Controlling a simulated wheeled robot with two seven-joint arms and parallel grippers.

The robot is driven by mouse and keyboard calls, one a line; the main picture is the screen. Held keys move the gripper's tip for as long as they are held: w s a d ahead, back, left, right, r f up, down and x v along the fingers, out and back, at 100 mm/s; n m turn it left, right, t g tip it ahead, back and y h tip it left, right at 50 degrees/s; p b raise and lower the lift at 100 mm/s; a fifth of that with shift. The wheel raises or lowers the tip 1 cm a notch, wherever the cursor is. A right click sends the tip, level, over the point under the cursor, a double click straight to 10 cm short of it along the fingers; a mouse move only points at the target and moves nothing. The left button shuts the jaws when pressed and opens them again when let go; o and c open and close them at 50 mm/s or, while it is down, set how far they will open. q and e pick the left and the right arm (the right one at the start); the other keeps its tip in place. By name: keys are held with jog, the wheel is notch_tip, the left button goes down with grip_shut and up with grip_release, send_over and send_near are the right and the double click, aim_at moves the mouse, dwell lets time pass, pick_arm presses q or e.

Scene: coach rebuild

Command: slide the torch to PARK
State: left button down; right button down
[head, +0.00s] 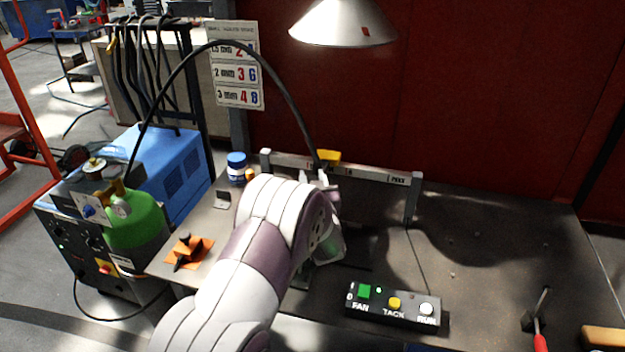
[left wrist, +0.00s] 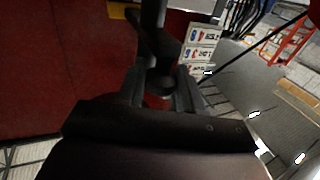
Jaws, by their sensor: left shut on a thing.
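The torch, with a yellow block (head: 329,157) at its top and a black cable, is at the rail (head: 372,172), left of the rail's middle. Small lettering (head: 398,181) marks the rail's right end, too small to read surely. My left gripper (head: 320,180) is at the torch, just in front of the rail; my own arm hides much of the torch's lower part. In the left wrist view the gripper's two dark fingers (left wrist: 160,88) are shut around the dark torch body (left wrist: 153,45). My right gripper is not in view.
The black cable (head: 284,88) arches from the torch to the green bottle (head: 135,220) and blue machine at left. A lamp (head: 343,22) hangs above. A switch box (head: 395,306) sits at the table's front. The table right of the rail is mostly clear.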

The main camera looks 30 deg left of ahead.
pick_arm(q)
jog(key=w+d, duration=0.4)
jog(key=d, duration=1.3)
jog(key=shift+b, duration=0.4)
jog(key=shift+r, duration=0.15)
jog(key=c, duration=0.8)
grip_release()
jog(key=shift+w, duration=0.1)
jog(key=shift+d, duration=0.2)
jog(key=b+v, duration=0.2)
jog(key=v, duration=1)
jog(key=shift+s+d, duration=0.15)
jog(key=shift+s, duration=0.1)
